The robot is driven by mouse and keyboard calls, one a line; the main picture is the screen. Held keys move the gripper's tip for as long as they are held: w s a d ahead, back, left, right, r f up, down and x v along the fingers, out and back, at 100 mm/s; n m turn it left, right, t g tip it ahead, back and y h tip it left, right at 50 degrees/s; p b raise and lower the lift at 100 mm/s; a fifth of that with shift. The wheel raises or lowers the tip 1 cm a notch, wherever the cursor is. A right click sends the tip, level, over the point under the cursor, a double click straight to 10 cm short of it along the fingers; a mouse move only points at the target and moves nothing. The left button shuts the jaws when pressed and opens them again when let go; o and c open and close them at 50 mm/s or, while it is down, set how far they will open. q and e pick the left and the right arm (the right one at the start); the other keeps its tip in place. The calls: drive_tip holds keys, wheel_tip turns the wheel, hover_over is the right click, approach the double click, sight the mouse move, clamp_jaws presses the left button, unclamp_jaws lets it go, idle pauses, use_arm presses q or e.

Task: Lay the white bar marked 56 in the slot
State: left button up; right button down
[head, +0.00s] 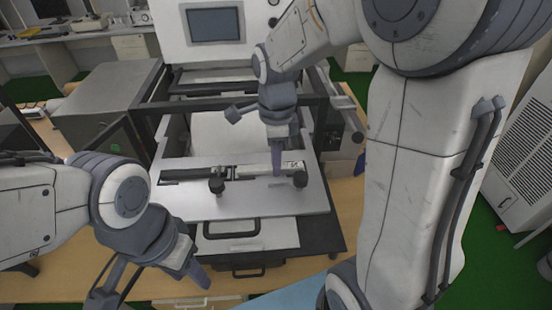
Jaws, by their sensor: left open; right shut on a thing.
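A metal plate (185,203) on the machine has a long narrow slot (180,175), dark at its left part. A pale bar (292,168) lies along the right part of the slot line. My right gripper (277,168) reaches down from above and is shut on this bar; its finger hides part of it. I cannot read a number on the bar, and cannot tell whether it rests in the slot or just above it. My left gripper (152,286) is open and empty at the lower left, in front of the plate and apart from it.
Two dark knobs (217,186) (300,179) stand at the plate's front. A dark handle (232,229) is below it. Black frame bars and a white panel with a screen (213,24) rise behind. A grey box (105,100) stands to the left. My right arm hides much of the right side.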

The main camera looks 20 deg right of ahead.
drive_tip(key=c, duration=0.7)
unclamp_jaws()
drive_tip(key=shift+r, duration=0.3)
wheel_tip(320, 180, up, 12)
drive_tip(key=b, duration=0.1)
drive_tip(key=shift+f+b, duration=0.15)
drive_tip(key=shift+b, duration=0.15)
